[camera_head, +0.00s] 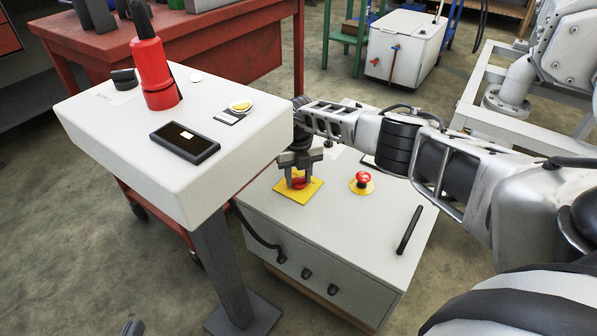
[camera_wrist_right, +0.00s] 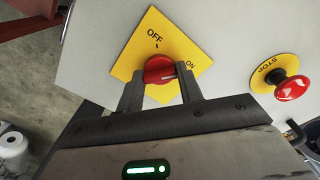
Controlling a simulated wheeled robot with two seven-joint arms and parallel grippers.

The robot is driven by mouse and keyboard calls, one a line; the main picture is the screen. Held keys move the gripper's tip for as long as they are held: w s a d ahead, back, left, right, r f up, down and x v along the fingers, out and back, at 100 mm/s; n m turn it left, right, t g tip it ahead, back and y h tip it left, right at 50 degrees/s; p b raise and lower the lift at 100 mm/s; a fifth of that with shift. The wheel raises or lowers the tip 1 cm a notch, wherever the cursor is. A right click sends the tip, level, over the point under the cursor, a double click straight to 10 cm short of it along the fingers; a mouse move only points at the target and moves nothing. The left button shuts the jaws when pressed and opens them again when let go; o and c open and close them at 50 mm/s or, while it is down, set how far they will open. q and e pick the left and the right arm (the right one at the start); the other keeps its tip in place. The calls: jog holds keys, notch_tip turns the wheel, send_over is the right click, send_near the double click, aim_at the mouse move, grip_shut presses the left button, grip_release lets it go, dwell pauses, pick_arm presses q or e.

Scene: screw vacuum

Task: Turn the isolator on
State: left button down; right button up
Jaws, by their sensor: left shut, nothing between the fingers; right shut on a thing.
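The isolator is a red rotary knob (camera_wrist_right: 159,69) on a yellow diamond plate (camera_wrist_right: 148,26) marked OFF and ON. The plate also shows in the head view (camera_head: 308,195), on top of a grey cabinet. My right gripper (camera_head: 299,182) points down over it, shut on the red knob, with one finger on each side in the right wrist view (camera_wrist_right: 160,88). A white mark on the knob points right, roughly to the ON side. Only a small dark tip of my left gripper (camera_head: 132,327) shows at the bottom edge, shut and empty, away from the cabinet.
A red STOP button (camera_wrist_right: 291,88) on a yellow disc sits right of the isolator. The grey cabinet (camera_head: 345,245) has a black handle (camera_head: 409,230). A white console (camera_head: 190,170) on a post stands close left of my right gripper. A red workbench (camera_head: 225,50) is behind.

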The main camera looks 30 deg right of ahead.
aim_at(299, 178)
jog(key=shift+m, duration=0.6)
pick_arm(q)
jog(key=shift+a+f+g, duration=0.1)
jog(key=shift+f+g, duration=0.2)
jog(key=shift+f, duration=0.1)
jog(key=shift+w+r, duration=0.2)
jog(key=shift+w, duration=0.05)
pick_arm(e)
jog(key=o, duration=1)
jog(key=shift+r+p, duration=0.2)
jog(key=shift+p, duration=0.15)
pick_arm(q)
jog(key=f+g+p, duration=0.1)
jog(key=p, duration=0.1)
jog(key=a+f+g+y+p, duration=0.1)
jog(key=s+f+y+p, duration=0.1)
jog(key=f+p, duration=0.1)
jog(key=shift+a+n+g+p, duration=0.3)
jog(key=shift+a+g+p, duration=0.05)
jog(key=shift+a+g, duration=0.05)
pick_arm(e)
notch_tip(299, 178, up, 16)
jog(key=shift+f, duration=0.25)
